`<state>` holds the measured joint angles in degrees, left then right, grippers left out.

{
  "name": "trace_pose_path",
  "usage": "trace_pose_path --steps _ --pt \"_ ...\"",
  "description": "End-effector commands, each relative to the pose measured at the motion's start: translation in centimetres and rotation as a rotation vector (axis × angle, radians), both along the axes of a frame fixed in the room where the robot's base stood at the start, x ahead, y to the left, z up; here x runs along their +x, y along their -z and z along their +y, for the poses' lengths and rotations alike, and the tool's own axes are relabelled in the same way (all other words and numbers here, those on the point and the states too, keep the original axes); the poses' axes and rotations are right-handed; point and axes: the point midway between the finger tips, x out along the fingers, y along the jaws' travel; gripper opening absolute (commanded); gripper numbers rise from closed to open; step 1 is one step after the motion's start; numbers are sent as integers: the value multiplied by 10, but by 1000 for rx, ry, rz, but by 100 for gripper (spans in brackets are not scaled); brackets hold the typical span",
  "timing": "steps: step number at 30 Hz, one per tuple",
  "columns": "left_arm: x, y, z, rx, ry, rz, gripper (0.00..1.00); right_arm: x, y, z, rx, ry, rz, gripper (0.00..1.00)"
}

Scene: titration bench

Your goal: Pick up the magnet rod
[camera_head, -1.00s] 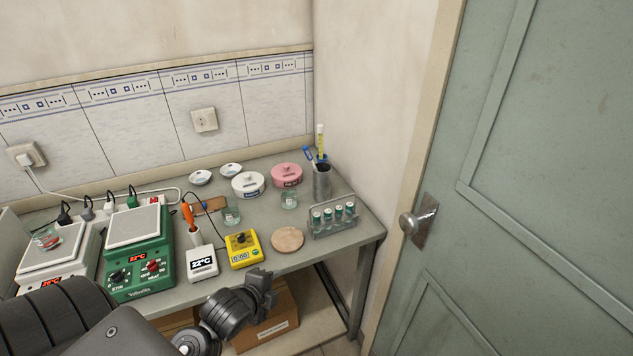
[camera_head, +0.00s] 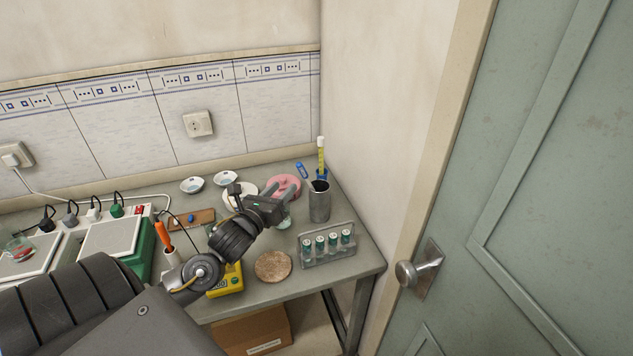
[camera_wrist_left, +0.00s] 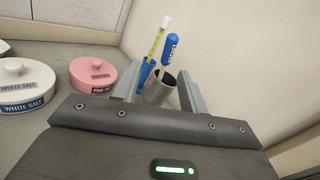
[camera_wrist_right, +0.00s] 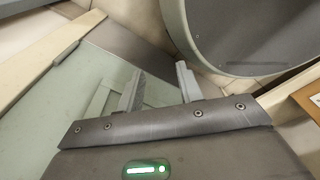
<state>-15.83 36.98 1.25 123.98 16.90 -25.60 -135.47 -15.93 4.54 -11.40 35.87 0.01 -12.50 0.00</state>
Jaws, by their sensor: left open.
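In the head view the rod's blue top (camera_head: 301,169) shows above the cup (camera_head: 319,202) near the wall corner. Its lower part is hidden inside. My left gripper (camera_head: 283,191) is open and empty, above the table and left of the cup. In the left wrist view its fingers (camera_wrist_left: 158,88) frame the cup, which lies beyond them. My right gripper (camera_wrist_right: 160,88) is open and empty, away from the table.
A pink lidded jar (camera_wrist_left: 93,76) and a white salt jar (camera_wrist_left: 22,88) stand left of the cup. A rack of green-labelled vials (camera_head: 327,244) and a round tan disc (camera_head: 273,266) are in front. The wall is close behind the cup; a door (camera_head: 540,200) is at right.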

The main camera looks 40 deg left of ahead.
Motion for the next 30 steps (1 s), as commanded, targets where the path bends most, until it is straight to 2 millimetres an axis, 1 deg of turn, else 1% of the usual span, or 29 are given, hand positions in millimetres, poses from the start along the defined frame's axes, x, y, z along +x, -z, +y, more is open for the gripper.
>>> trace_pose_path --steps 1,4,6,8,11,15,18,20,25,27,30 --pt "7 -2 -2 -1 6 -3 42 -11 -2 -1 -1 0 14 36" --pt "25 -5 -4 -1 11 -4 42 -31 -7 -1 -3 0 41 36" --pt "38 -5 -3 -2 13 -5 42 -42 -11 -2 -3 0 57 36" --pt "46 -5 -2 -2 14 -4 42 -46 -13 -2 -4 0 62 36" --pt "56 -3 0 -4 12 -2 42 -41 -16 -2 -3 -1 57 36" --pt "61 -2 1 -4 11 -1 42 -18 -16 -1 -2 -1 24 36" --pt "63 -3 1 -5 11 -3 42 -9 -19 -1 -1 -1 11 36" --pt "68 -5 2 -5 10 -2 42 -9 -25 -1 -1 -1 11 36" --pt "94 -11 2 -6 9 -1 42 -18 -44 -1 -1 -2 23 36" --pt "102 -8 4 -4 9 -1 42 -23 -44 -1 -2 -2 29 36" --pt "110 -6 5 -5 10 -1 42 -26 -45 -1 -3 -2 34 36"
